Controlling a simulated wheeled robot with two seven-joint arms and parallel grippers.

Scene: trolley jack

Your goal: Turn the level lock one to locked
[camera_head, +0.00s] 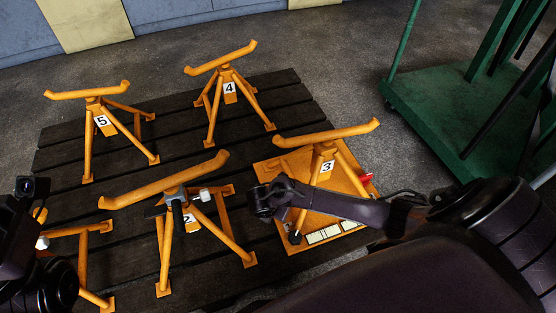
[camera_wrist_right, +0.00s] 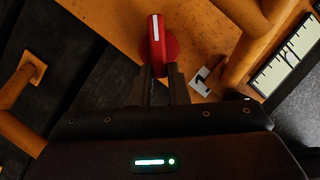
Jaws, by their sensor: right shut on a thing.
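The level lock is a red knob (camera_wrist_right: 157,42) with a white stripe, set on an orange surface; a tag with what looks like a 1 (camera_wrist_right: 201,81) is beside it. In the right wrist view my right gripper (camera_wrist_right: 160,72) is shut on the knob's near end. The stripe runs nearly straight up the picture, with a slight tilt. In the head view my right gripper (camera_head: 262,200) is at the left side of the orange base plate (camera_head: 268,168) under stand 3; the knob is hidden there. My left gripper (camera_head: 28,190) is partly in view at the left edge, its jaws unclear.
Orange stands 2 (camera_head: 165,185), 3 (camera_head: 326,150), 4 (camera_head: 228,82) and 5 (camera_head: 95,110) stand on dark slats (camera_head: 165,130). A red part (camera_head: 366,179) shows at the plate's right side. A level gauge (camera_wrist_right: 285,55) is right of the knob. A green trolley (camera_head: 440,110) stands at the right.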

